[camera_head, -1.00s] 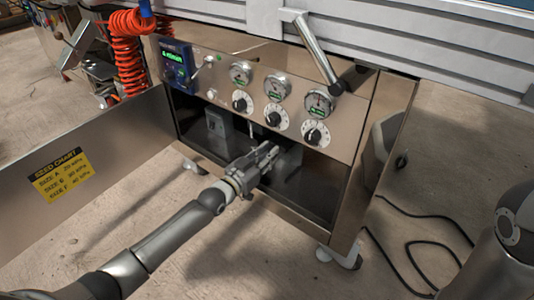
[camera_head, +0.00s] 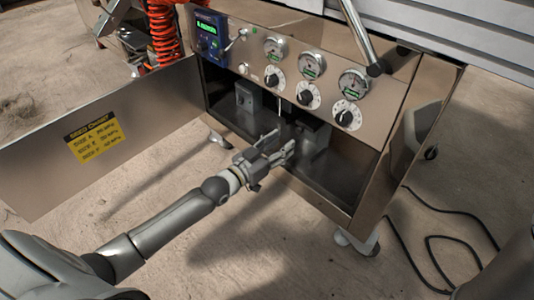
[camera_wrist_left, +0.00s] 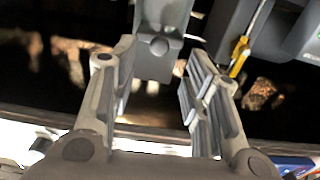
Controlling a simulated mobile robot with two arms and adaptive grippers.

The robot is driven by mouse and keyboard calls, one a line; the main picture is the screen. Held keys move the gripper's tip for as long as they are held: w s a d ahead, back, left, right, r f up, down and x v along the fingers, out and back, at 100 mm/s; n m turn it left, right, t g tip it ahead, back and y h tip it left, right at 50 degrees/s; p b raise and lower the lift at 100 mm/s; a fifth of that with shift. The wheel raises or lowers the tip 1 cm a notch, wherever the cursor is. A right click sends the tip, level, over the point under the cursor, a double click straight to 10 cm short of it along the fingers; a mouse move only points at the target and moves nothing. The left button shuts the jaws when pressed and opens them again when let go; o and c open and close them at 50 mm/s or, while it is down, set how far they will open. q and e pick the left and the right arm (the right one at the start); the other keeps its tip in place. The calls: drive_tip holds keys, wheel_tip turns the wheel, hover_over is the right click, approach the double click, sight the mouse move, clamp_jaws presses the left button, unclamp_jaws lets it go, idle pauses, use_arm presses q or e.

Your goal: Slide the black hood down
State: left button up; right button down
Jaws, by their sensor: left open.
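The open front of the steel cabinet holds a dark grey block (camera_head: 315,135) at right and a smaller grey box (camera_head: 248,97) at left. Both are in shadow; I cannot tell for sure which part is the black hood. My left gripper (camera_head: 281,145) is open and empty at the cabinet opening, just in front of and left of the dark block. In the left wrist view, its two fingers (camera_wrist_left: 155,95) stand apart, with a grey block (camera_wrist_left: 160,40) beyond the gap. A dark housing (camera_wrist_left: 285,35) with a yellow-tipped rod is at upper right. My right gripper is out of view.
Above the opening is a panel with gauges and black knobs (camera_head: 309,95) and a blue display (camera_head: 209,38). The cabinet's lower front edge (camera_head: 300,190) lies below my gripper. A steel panel with a yellow seed chart (camera_head: 94,137) stands at left. Cables lie on the floor at right.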

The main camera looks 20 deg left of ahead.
use_arm(q)
drive_tip(key=shift+v, duration=2.7)
drive_tip(key=shift+r, duration=0.1)
